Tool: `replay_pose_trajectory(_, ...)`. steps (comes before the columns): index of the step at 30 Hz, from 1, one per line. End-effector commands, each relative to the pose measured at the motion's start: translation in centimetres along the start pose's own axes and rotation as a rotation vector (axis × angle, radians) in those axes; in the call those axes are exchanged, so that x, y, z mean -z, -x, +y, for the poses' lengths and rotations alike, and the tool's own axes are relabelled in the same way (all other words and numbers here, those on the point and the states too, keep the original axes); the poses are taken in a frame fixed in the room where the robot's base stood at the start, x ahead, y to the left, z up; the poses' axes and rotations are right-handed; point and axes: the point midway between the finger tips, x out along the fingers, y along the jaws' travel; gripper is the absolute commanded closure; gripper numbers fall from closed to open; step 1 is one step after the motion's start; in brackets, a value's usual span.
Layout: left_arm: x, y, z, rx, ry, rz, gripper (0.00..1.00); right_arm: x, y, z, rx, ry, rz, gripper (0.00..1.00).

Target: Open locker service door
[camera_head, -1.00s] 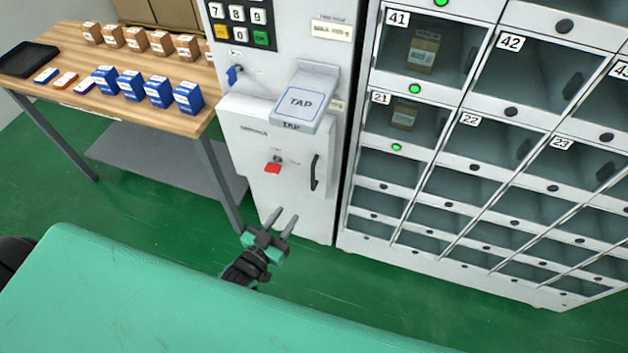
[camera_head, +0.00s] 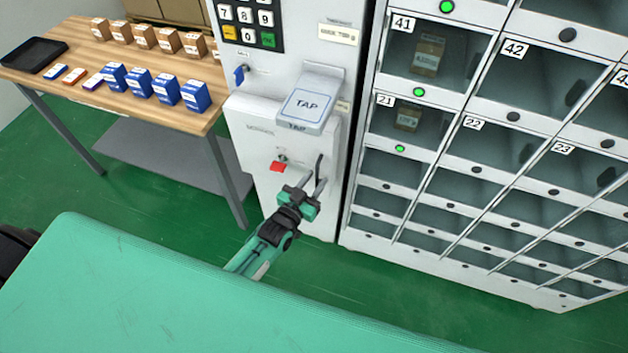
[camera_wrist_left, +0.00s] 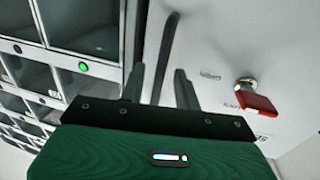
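The white service door (camera_head: 262,150) is the lower front panel of the kiosk and looks shut. Its dark vertical handle (camera_head: 319,166) is on the right side, and a lock with a red key tag (camera_head: 277,167) is left of it. In the left wrist view the handle (camera_wrist_left: 168,45) runs up beyond and between my fingers, and the red key tag (camera_wrist_left: 256,101) is to the right. My left gripper (camera_head: 312,184) is open, its fingertips close to the handle's lower part. I cannot tell whether they touch it. My right gripper is not in view.
A TAP reader (camera_head: 307,105) juts out above the door. Lockers (camera_head: 410,165) with open-fronted cells stand right of the kiosk. A wooden table (camera_head: 150,90) with blue and brown boxes stands to the left. Green floor is free in front of the door.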

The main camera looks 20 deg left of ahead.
Motion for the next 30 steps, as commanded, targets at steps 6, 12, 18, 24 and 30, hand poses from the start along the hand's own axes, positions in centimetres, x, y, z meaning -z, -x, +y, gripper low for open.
replay_pose_trajectory(6,0.0,-0.1,0.0,0.000,0.000,0.001,0.68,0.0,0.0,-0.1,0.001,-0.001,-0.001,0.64)
replay_pose_trajectory(12,0.0,-0.1,0.0,0.000,0.000,0.001,0.95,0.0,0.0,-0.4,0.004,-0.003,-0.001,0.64)
replay_pose_trajectory(18,0.0,-0.1,0.0,0.000,0.000,0.001,1.00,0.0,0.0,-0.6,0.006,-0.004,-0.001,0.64)
replay_pose_trajectory(24,0.0,0.3,0.0,-0.010,-0.001,-0.001,1.00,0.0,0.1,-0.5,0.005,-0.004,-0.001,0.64)
replay_pose_trajectory(30,0.1,2.2,-0.1,-0.058,-0.004,-0.001,1.00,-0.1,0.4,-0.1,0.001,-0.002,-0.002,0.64)
